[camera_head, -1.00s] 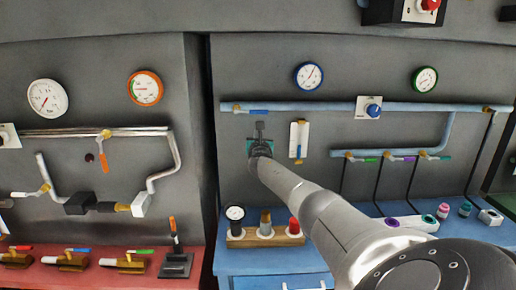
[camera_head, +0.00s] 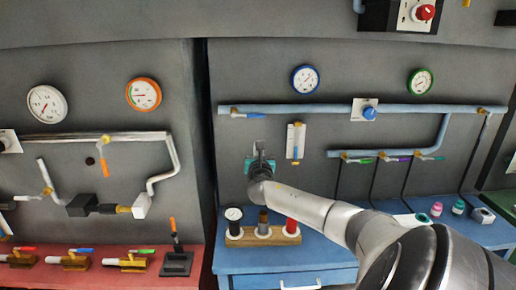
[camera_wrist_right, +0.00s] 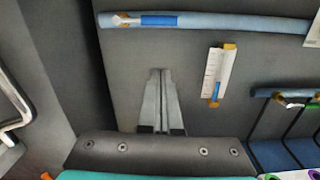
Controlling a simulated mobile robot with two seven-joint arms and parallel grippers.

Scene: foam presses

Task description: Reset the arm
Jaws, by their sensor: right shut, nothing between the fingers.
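My right arm comes in from the lower right in the head view. Its gripper (camera_head: 260,148) is in front of the grey wall panel, below the light-blue pipe (camera_head: 310,109) and left of a white plate (camera_head: 300,140) with a blue and orange lever. The fingers are together with nothing between them. In the right wrist view the shut fingers (camera_wrist_right: 161,72) point up the panel. The blue pipe also shows above them (camera_wrist_right: 230,24) and the white plate is to their right (camera_wrist_right: 218,74). My left gripper is in neither view.
A blue bench (camera_head: 245,258) carries a wooden block (camera_head: 250,238) holding a gauge and other parts. Small items stand at its right end. A red bench (camera_head: 105,280) with several valves is on the left. Gauges and pipes line the wall.

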